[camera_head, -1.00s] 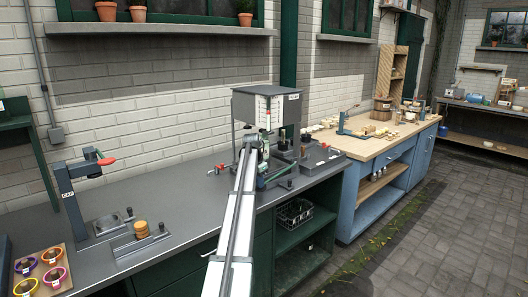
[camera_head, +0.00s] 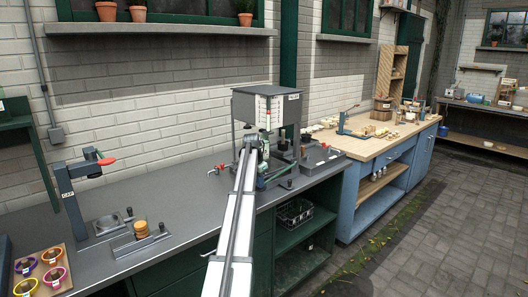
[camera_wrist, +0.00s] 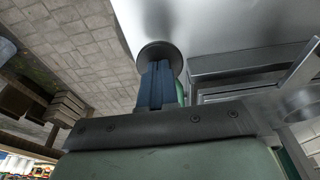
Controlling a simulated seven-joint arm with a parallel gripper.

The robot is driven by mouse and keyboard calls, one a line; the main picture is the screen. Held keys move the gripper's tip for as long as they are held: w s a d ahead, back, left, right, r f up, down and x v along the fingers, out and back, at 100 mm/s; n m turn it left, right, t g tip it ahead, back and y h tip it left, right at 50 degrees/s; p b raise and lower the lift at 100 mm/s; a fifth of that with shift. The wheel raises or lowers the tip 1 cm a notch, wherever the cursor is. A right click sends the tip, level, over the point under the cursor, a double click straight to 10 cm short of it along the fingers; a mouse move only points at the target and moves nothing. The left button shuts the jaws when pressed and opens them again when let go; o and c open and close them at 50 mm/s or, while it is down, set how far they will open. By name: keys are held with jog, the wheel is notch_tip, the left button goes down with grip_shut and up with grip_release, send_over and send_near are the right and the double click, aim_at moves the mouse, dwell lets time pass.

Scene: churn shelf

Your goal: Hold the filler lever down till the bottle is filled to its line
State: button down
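The filler (camera_head: 266,105) is a grey box-shaped machine with a white marked panel, standing at the back of the dark counter. My gripper (camera_head: 264,141) is in front of it, small and partly hidden by my own arm in the head view. In the wrist view, my gripper's two blue fingers (camera_wrist: 157,86) lie side by side with no clear gap. Their tips overlap a dark round disc (camera_wrist: 160,55); I cannot tell whether they touch it. I cannot make out the lever, the bottle's fill line or the liquid level.
A dark press stand with a red handle (camera_head: 107,161) is on the left counter, near a board with several coloured rings (camera_head: 68,252). A tray (camera_head: 322,158) is right of the filler. A wooden-topped blue bench (camera_head: 372,146) stands further right. The counter's front left is partly clear.

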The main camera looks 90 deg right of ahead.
jog(key=shift+a+f, duration=0.2)
dwell(0.5)
jog(key=shift+d+r, duration=0.25)
jog(key=shift+r, duration=1.2)
jog(key=shift+v, duration=1)
jog(key=shift+s+d+r, duration=0.1)
jog(key=shift+v, duration=1.1)
jog(key=shift+s+d, duration=0.15)
jog(key=shift+r, duration=0.15)
